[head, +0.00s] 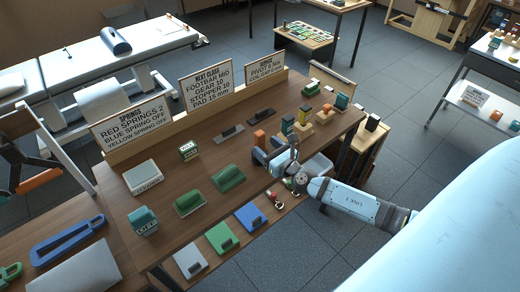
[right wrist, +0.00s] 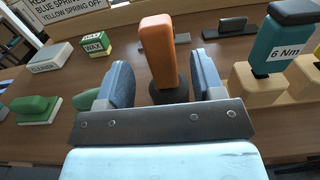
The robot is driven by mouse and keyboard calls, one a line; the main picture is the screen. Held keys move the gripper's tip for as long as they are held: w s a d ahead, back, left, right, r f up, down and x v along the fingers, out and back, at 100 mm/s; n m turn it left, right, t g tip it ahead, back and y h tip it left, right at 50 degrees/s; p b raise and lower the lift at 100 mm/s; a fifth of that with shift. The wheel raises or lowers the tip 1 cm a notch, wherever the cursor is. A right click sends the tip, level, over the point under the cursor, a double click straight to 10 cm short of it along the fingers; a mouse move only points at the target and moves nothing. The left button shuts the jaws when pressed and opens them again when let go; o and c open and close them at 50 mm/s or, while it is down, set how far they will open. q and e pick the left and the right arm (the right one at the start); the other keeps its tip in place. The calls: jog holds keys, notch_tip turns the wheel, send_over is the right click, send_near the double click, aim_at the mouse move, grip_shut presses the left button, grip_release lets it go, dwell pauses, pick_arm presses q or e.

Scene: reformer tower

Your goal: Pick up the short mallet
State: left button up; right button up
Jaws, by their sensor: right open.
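The short mallet, as I take it, stands head down on the wooden table, with an upright orange handle (right wrist: 158,50) and a dark round head (right wrist: 168,91) below. In the head view its orange handle (head: 260,138) shows just beyond my right gripper (head: 272,153). My right gripper (right wrist: 160,85) is open, with one blue-grey finger on each side of the mallet. Gaps show between the fingers and the handle in the right wrist view. My left gripper is not in view.
A teal 6 Nm tool (right wrist: 285,45) stands in a wooden block right of the mallet. A green and yellow WAX box (right wrist: 97,44), a CLEANER box (right wrist: 50,57) and green-handled blocks (head: 228,179) are to the left. Signs (head: 205,85) line the table's back.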

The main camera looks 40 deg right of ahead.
aim_at(263, 142)
jog(key=w, duration=0.4)
jog(key=shift+a+r, duration=0.1)
grip_shut()
jog(key=shift+r+p, duration=0.2)
jog(key=shift+p, duration=0.1)
